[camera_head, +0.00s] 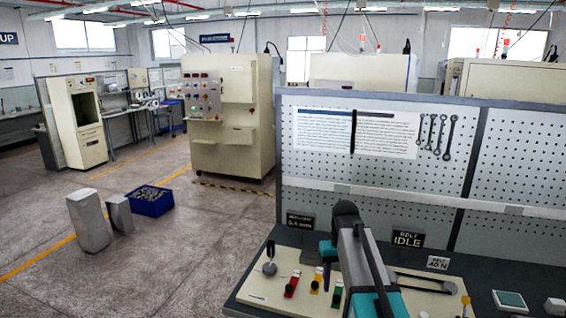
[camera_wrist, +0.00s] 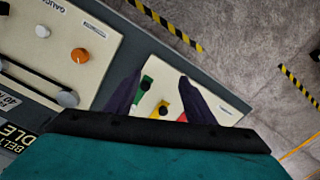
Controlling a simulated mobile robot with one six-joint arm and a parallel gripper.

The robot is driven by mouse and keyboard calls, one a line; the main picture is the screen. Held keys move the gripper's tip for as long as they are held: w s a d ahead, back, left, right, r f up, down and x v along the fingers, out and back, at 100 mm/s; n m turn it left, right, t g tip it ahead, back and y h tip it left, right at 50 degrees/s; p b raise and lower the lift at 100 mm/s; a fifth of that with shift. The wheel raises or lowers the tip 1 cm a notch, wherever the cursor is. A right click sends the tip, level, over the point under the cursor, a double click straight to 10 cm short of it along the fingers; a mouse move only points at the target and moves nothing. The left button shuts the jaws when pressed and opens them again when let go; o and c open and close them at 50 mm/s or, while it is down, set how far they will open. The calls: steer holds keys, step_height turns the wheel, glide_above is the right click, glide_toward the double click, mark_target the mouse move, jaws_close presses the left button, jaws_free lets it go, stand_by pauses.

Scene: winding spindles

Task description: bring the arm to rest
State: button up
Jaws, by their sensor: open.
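My arm (camera_head: 358,262) rises from the bottom of the head view, grey with teal joints, over the bench with its control panels. My gripper (camera_wrist: 160,77) shows in the wrist view as two dark fingers spread apart, with nothing held between them. Beyond the fingers is a cream panel with a green switch (camera_wrist: 146,83), a yellow switch (camera_wrist: 161,107) and a red switch, partly hidden by a finger. I cannot tell how high the fingers are above it. In the head view I cannot make out the fingers.
The bench carries a lever panel (camera_head: 262,290), a "BELT IDLE" sign (camera_head: 408,239) and a green-topped pad (camera_head: 510,299). A pegboard (camera_head: 455,150) with wrenches stands behind. On the floor at left are a blue bin (camera_head: 152,206) and grey blocks (camera_head: 88,222). Open floor lies left.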

steer(key=s+f+g, duration=0.1)
steer(key=s+f, duration=0.7)
steer(key=f, duration=0.5)
steer(key=s+f+g, duration=0.2)
steer(key=s+f, duration=0.5)
steer(key=f, duration=0.7)
steer(key=s+f+g, duration=0.1)
steer(key=s+f, duration=0.5)
steer(key=s, duration=0.3)
steer(key=s+f+m+g, duration=0.1)
steer(key=s+f, duration=0.4)
steer(key=s, duration=0.4)
steer(key=s+f, duration=0.6)
steer(key=s, duration=0.3)
step_height(320, 180, down, 13)
steer(key=b, duration=1.3)
steer(key=shift+w+a+g+b, duration=0.15)
steer(key=shift+w+g+b, duration=0.05)
steer(key=shift+g+b, duration=0.1)
